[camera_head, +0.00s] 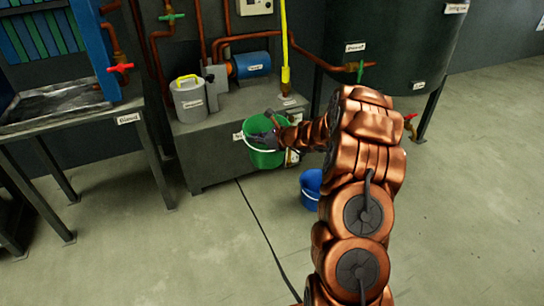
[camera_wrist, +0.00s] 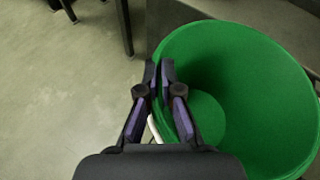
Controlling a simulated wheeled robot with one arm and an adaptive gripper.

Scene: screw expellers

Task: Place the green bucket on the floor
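The green bucket (camera_head: 264,159) hangs upright, or nearly so, in front of the grey plinth, above the floor. In the wrist view the bucket (camera_wrist: 262,85) fills the right side, and its inside looks empty. My gripper (camera_head: 262,138) is at its rim. In the wrist view the fingers (camera_wrist: 158,72) are close together at the left rim, one inside and one outside, pinching the wall. A pale strip, seemingly the handle, shows beside the fingers. The floor (camera_head: 225,235) is bare below and in front of the bucket.
A blue bucket (camera_head: 311,188) stands on the floor to the right, partly behind my arm. The grey plinth (camera_head: 212,158) bears a grey can (camera_head: 190,102) and a blue motor (camera_head: 251,65). A dark cable (camera_head: 262,235) runs across the floor. A metal table (camera_head: 85,120) stands at the left.

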